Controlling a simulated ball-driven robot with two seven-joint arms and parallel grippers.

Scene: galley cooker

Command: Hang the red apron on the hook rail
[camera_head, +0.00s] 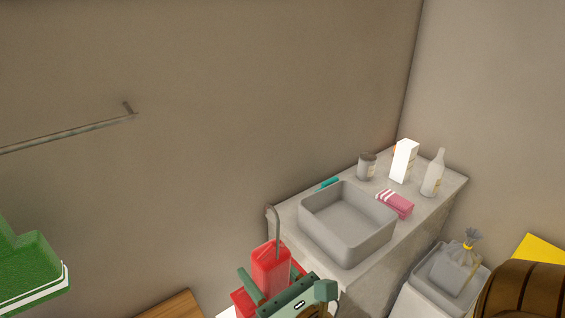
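The red apron (270,267) is upright at the bottom middle, a stiff-looking red piece with a thin grey loop rising from its top. More red shows lower down beside it; its lower part is cut off by the frame. My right gripper (274,279), dull green, has its fingers on both sides of the red piece and appears shut on it. The fingers' contact is partly hidden. The hook rail (70,133) is a thin bar on the wall at left, with a small upturned peg at its right end. The apron is below and right of the rail, apart from it. My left gripper is not in view.
A counter (284,216) with a grey sink (348,225), a pink cloth (395,204), a can (367,166), a white carton (404,160) and a bottle (433,174) stands right. A green thing (30,265) is lower left. The wall between rail and counter is bare.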

